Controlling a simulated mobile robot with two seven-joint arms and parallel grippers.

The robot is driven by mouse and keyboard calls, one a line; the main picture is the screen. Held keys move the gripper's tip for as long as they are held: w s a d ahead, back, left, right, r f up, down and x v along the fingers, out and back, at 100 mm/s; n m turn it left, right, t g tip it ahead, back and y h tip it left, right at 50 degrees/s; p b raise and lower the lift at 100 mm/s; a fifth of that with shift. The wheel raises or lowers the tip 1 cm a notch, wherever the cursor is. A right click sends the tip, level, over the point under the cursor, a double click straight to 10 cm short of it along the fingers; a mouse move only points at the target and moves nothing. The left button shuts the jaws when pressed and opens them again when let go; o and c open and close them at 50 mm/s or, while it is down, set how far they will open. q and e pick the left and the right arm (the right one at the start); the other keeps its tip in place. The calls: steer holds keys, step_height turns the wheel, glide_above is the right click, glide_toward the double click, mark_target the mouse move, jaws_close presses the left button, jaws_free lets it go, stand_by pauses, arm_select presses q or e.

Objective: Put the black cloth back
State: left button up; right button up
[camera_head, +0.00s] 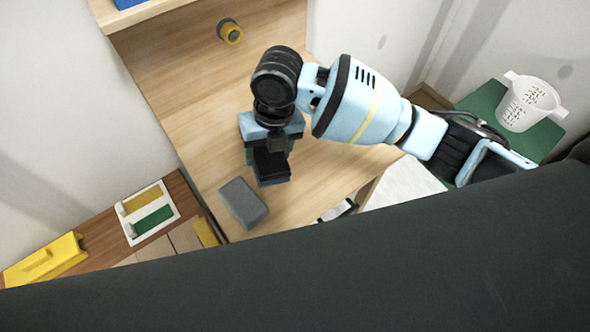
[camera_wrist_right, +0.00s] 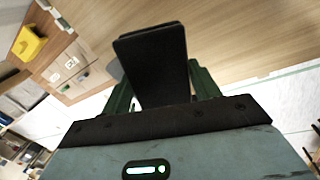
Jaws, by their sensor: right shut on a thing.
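The black cloth (camera_wrist_right: 155,65) shows in the right wrist view as a dark, flat, block-like shape between the two green fingers. My right gripper (camera_head: 270,168) is shut on it, over the wooden table in the head view. In the head view the cloth is hard to tell apart from the dark gripper parts. I cannot tell whether the cloth touches the table. My left gripper is not in view.
A grey block (camera_head: 243,202) lies on the wooden table (camera_head: 190,90) beside the right gripper. A white basket (camera_head: 529,103) stands on a green surface at right. A yellow tray (camera_head: 45,260) and a white panel (camera_head: 150,211) are at left.

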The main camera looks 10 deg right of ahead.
mark_target(296, 173)
steer(key=d+r+n+h, duration=0.1)
steer(key=d+n, duration=0.1)
steer(key=d, duration=0.4)
steer(key=shift+w+r+n+h, duration=0.2)
steer(key=shift+w+n+h, duration=0.1)
steer(key=shift+h, duration=0.1)
step_height(296, 173, down, 10)
steer(key=shift+r, duration=0.2)
steer(key=o, duration=1)
steer(key=shift+b, duration=0.3)
steer(key=shift+f, duration=0.1)
steer(key=shift+f, duration=0.15)
steer(key=shift+s+a+r, duration=0.1)
steer(key=shift+r, duration=1.9)
steer(key=shift+s+a+r, duration=0.1)
steer(key=shift+r, duration=1.85)
